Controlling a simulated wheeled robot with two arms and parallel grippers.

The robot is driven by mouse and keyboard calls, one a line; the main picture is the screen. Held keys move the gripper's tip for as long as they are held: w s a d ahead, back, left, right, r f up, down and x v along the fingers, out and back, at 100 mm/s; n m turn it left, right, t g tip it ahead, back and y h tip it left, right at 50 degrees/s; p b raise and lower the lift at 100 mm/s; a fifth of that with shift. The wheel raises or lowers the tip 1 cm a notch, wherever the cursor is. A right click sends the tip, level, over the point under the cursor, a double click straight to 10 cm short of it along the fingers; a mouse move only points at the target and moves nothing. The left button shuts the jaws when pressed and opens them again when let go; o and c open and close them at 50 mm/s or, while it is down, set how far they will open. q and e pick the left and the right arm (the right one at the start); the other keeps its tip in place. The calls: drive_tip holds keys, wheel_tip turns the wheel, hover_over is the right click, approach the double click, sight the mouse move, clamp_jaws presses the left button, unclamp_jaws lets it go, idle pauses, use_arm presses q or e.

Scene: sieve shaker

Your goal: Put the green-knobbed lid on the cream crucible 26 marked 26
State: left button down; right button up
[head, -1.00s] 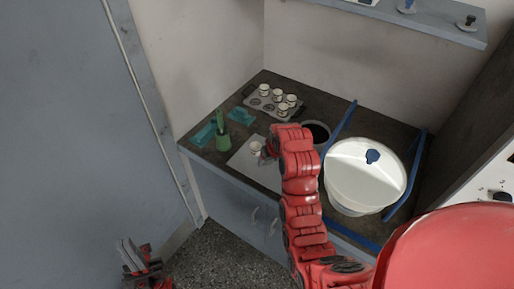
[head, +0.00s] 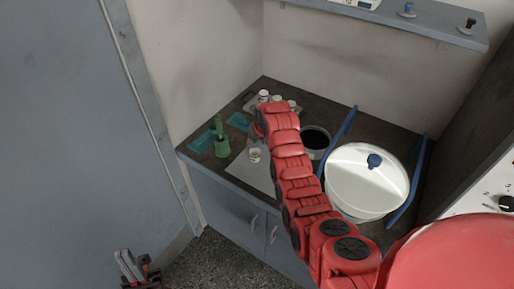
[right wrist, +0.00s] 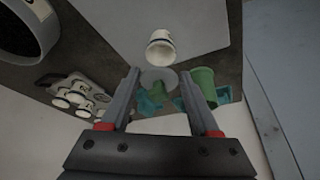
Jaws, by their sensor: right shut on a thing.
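A cream crucible (head: 255,154) stands upright on the pale sheet in the head view, and it also shows in the right wrist view (right wrist: 161,46). Its mark is too small to read. In the right wrist view my right gripper (right wrist: 160,78) is shut on a pale round lid (right wrist: 157,79). Green shows beside the lid, but I cannot tell its knob from the green things behind. The lid is apart from the crucible in the picture. In the head view my right arm hides this gripper. My left gripper (head: 136,268) is low at the left, away from the counter; its jaw opening is unclear.
A tray (right wrist: 95,84) of several crucibles stands at the back, partly hidden by my arm in the head view. A green pot (head: 222,147) and teal pieces (head: 238,121) lie left. A dark-mouthed container (head: 316,141) and large white bowl (head: 366,180) stand right, beside blue bars (head: 340,135).

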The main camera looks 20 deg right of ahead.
wheel_tip(320, 180, down, 3)
drive_tip(key=shift+s+r+p, duration=0.1)
drive_tip(key=shift+r+p, duration=0.05)
drive_tip(key=shift+p, duration=0.8)
drive_tip(key=shift+f, duration=0.35)
drive_tip(key=shift+f, duration=0.1)
drive_tip(key=shift+f+b, duration=0.4)
drive_tip(key=shift+b, duration=0.05)
drive_tip(key=o, duration=1.3)
drive_tip(key=shift+r, duration=0.1)
drive_tip(key=shift+r, duration=0.15)
